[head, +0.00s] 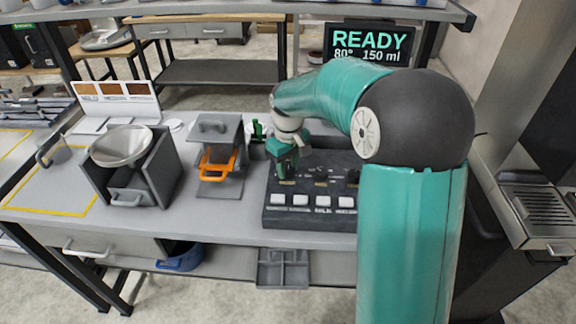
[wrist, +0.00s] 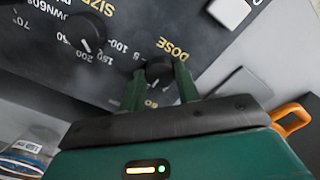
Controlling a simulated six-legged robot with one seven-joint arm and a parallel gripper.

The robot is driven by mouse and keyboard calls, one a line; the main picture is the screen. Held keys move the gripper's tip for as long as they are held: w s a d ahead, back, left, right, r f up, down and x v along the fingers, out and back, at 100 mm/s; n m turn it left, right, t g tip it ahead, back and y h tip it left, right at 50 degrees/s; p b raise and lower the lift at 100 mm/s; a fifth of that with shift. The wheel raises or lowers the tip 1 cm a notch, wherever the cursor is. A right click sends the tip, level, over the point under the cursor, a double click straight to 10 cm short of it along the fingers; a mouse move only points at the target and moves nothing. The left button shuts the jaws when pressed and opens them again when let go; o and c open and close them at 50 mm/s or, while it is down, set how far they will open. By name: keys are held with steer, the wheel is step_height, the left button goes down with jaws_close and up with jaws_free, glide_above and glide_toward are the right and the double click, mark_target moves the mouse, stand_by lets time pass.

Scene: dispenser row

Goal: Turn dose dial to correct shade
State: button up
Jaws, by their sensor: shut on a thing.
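The dose dial (wrist: 158,69) is a dark round knob beside the yellow word DOSE on the black control panel (wrist: 120,18). My gripper (wrist: 159,82) is shut on it, with one green finger on each side. Its pointer is not clear to me, and part of its scale is hidden by the fingers. In the head view, my gripper (head: 287,174) points down at the left end of the control panel (head: 310,223), hiding the dial. A card with several brown shade swatches (head: 115,90) stands at the back left.
The SIZE dial (wrist: 84,33) sits beside the dose dial. White buttons (head: 300,200) line the panel front. The screen (head: 368,45) reads READY, 80°, 150 ml. An orange-handled unit (head: 217,160) and a grey unit with a metal bowl (head: 121,146) stand left of the panel.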

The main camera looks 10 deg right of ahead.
mark_target(288, 171)
steer(key=shift+r, duration=0.1)
steer(key=o, duration=1)
step_height(288, 171, up, 14)
steer(key=shift+f, duration=0.15)
steer(key=s+r+m+t, duration=0.3)
steer(key=s+r, duration=0.1)
steer(key=s, duration=1)
steer(key=s+f+t, duration=0.1)
steer(key=s, duration=0.3)
steer(key=s+f+m, duration=0.1)
steer(key=s+f, duration=0.1)
steer(key=s, duration=0.2)
steer(key=s+f+m+t, duration=0.1)
steer(key=s+f, duration=0.1)
steer(key=s, duration=0.2)
steer(key=shift+s+d+t, duration=0.1)
steer(key=shift+s+t, duration=0.2)
